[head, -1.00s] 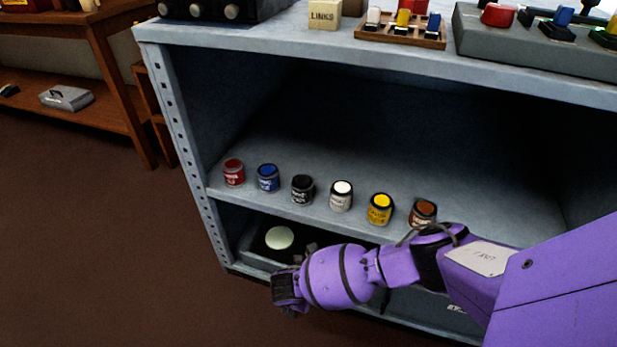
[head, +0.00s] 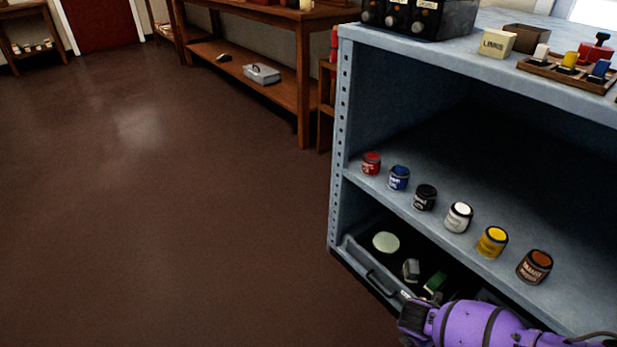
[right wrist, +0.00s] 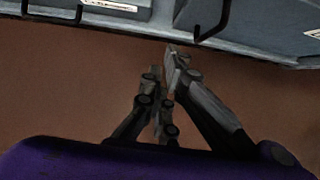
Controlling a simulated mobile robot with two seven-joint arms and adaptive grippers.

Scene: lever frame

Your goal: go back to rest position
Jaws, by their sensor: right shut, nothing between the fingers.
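My right arm's purple forearm comes in at the lower right of the head view. Its dark gripper (head: 412,316) is low, in front of the grey shelf unit (head: 340,150) and its bottom drawer (head: 375,282). In the right wrist view the right gripper (right wrist: 166,66) is shut and empty, its fingers close together over the brown floor (right wrist: 60,85). My left gripper is not in view.
Several paint cans stand in a row on the middle shelf, from a red can (head: 371,164) to a brown one (head: 535,267). The bottom drawer holds a pale disc (head: 386,242) and small blocks. A wooden bench (head: 300,80) stands behind. The floor at left is clear.

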